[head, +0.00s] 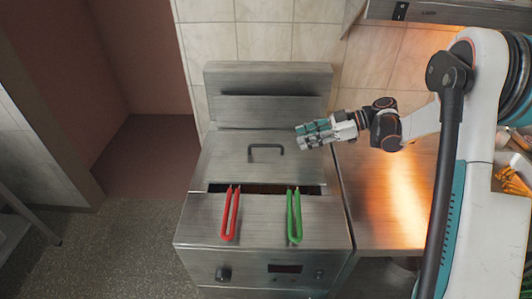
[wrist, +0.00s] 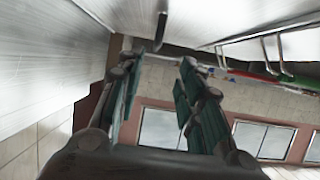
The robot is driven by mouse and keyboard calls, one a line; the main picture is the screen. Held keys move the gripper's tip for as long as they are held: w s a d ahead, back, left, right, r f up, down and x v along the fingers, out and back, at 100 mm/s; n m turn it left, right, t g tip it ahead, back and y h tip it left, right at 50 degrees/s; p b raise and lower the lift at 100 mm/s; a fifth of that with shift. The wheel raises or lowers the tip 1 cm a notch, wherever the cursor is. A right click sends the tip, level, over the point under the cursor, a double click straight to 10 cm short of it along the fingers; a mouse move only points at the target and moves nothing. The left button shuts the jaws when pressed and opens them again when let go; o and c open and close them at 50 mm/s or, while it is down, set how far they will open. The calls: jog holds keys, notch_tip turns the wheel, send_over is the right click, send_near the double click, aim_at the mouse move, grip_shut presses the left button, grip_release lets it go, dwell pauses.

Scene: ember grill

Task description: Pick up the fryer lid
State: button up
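The fryer lid (head: 225,157) is a flat grey metal plate on top of the fryer, with a dark bar handle (head: 266,148). My gripper (head: 299,136) is just right of the handle in the head view, pointing left, and appears apart from it. In the wrist view my gripper (wrist: 158,62) is open, with two teal-padded fingers spread and nothing between them. The lid handle (wrist: 161,28) shows as a dark bar beyond the fingertips, near the top of that view. The lid's far right part is partly hidden by my gripper.
A red basket handle (head: 230,215) and a green basket handle (head: 294,217) lie over the fryer's front, by a dark open slot. The fryer's raised back (head: 268,80) stands behind the lid. A metal counter (head: 375,190) adjoins at right; a hood (head: 430,12) hangs above.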

jog(key=shift+w+a+f, duration=0.1)
jog(key=shift+a+f, duration=0.25)
jog(key=shift+f, duration=0.1)
jog(key=b, duration=0.2)
send_near(266, 145)
jog(key=a+f, duration=0.3)
jog(key=shift+a, duration=0.25)
jog(key=shift+w+r+b+x, duration=0.15)
jog(key=shift+b+x, duration=0.55)
jog(key=shift+x, duration=0.8)
jog(key=shift+w+r+b+x, duration=0.15)
jog(key=shift+b+x, duration=0.55)
jog(key=shift+x, duration=0.8)
jog(key=shift+s+a+r, duration=0.1)
jog(key=shift+a+r, duration=0.05)
grip_shut()
